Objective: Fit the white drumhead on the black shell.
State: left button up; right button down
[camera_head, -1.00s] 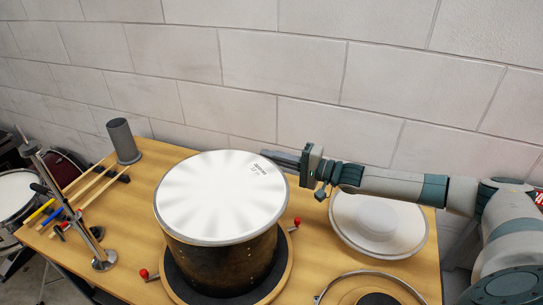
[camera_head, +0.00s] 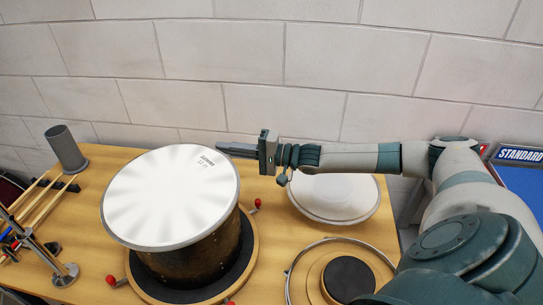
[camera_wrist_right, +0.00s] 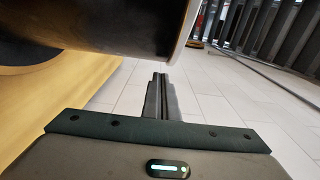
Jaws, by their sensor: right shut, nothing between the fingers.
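The white drumhead (camera_head: 165,195) lies on top of the black shell (camera_head: 200,262), covering its upper opening. Its rim looks level with the shell's top, though its far side and seating cannot be fully checked. The shell stands on a round dark pad with a wooden ring. My right gripper (camera_head: 222,148) is shut and empty, just beyond the drumhead's far right rim. In the right wrist view the shut fingers (camera_wrist_right: 160,85) point past the shell (camera_wrist_right: 120,25) and the rim (camera_wrist_right: 183,25), apart from them. My left gripper is not in view.
A metal hoop (camera_head: 290,285) lies around a wooden disc with a black pad (camera_head: 348,278) at the front right. A white domed disc (camera_head: 335,198) lies behind it. Red-knobbed clamps (camera_head: 257,203) flank the shell. A grey cup (camera_head: 66,148) and drumsticks (camera_head: 38,205) are at the left.

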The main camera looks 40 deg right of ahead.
jog(key=b+v, duration=0.4)
jog(key=v, duration=1)
jog(key=shift+s+b, duration=0.3)
jog(key=shift+b, duration=0.1)
jog(key=shift+d, duration=0.1)
